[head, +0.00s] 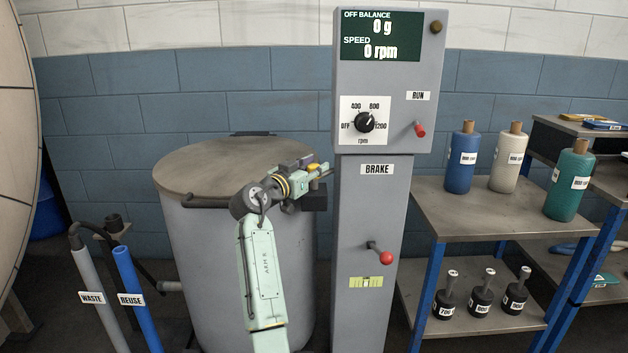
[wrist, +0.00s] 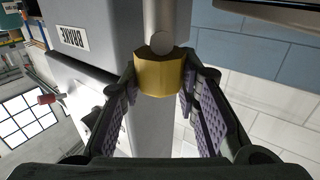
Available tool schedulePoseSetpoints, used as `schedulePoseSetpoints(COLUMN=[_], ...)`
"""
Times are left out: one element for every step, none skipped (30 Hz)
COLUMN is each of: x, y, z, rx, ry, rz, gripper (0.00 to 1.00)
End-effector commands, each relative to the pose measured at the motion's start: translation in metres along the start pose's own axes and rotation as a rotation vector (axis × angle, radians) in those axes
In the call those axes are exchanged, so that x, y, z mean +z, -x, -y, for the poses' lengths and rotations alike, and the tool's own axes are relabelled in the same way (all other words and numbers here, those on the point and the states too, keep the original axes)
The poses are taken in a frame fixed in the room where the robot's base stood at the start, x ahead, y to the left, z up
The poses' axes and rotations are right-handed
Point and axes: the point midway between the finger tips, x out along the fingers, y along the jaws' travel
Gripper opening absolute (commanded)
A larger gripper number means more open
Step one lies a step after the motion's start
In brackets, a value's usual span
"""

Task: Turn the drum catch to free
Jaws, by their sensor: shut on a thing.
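In the wrist view, a yellow knob (wrist: 160,78) on a pale grey shaft sits between the two fingertips of my gripper (wrist: 160,86). The fingers touch it on both sides and are shut on it. It looks like the drum catch, though no label on it shows. In the head view my gripper (head: 318,172) is above the front right of the grey drum (head: 205,250), beside the control column. A small bit of yellow (head: 312,167) shows at the fingers there; the rest of the catch is hidden. Whether it stands at free cannot be read.
The grey column (head: 365,310) stands right beside my gripper, with a red-ended brake lever (head: 385,257) and a display (head: 380,37) reading 0 g and 0 rpm. A shelf (head: 480,215) with bottles stands right. Waste (head: 97,290) and reuse (head: 130,290) pipes stand left.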

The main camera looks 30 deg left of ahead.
Motion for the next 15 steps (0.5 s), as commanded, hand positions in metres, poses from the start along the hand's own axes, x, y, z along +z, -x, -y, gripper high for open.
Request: schedulePoseSetpoints(x=[0.0032, 0.0029, 0.0022, 0.0024, 0.0023, 0.0019, 0.0015, 0.0013, 0.0014, 0.0016, 0.0017, 0.0016, 0.0015, 0.0014, 0.0013], y=[0.0001, 0.0001, 0.0, -0.0001, -0.0001, -0.0003, -0.0004, -0.0004, -0.0005, -0.0006, -0.0007, -0.0007, -0.0008, -0.0008, -0.0008], z=[0.0014, 0.0013, 0.0012, 0.001, 0.0008, 0.0007, 0.0005, 0.0003, 0.0002, 0.0001, 0.0001, -0.0001, -0.0001, -0.0003, -0.0003], rx=[0.021, 0.033, 0.047, 0.057, 0.066, 0.075, 0.082, 0.087, 0.093, 0.097, 0.1, 0.103, 0.104, 0.105, 0.106], ry=[0.006, 0.006, 0.006, 0.007, 0.007, 0.007, 0.007, 0.007, 0.007, 0.007, 0.008, 0.008, 0.008, 0.008, 0.008], rz=[0.0, 0.0, -0.001, 0.0, 0.001, 0.0, 0.0, 0.0, 0.001, 0.002, 0.002, 0.002, 0.002, 0.002, 0.002], gripper=[0.0, 0.0, 0.0, 0.0, 0.0, 0.0, 0.0, 0.0, 0.0, 0.0, 0.0, 0.0, 0.0, 0.0, 0.0])
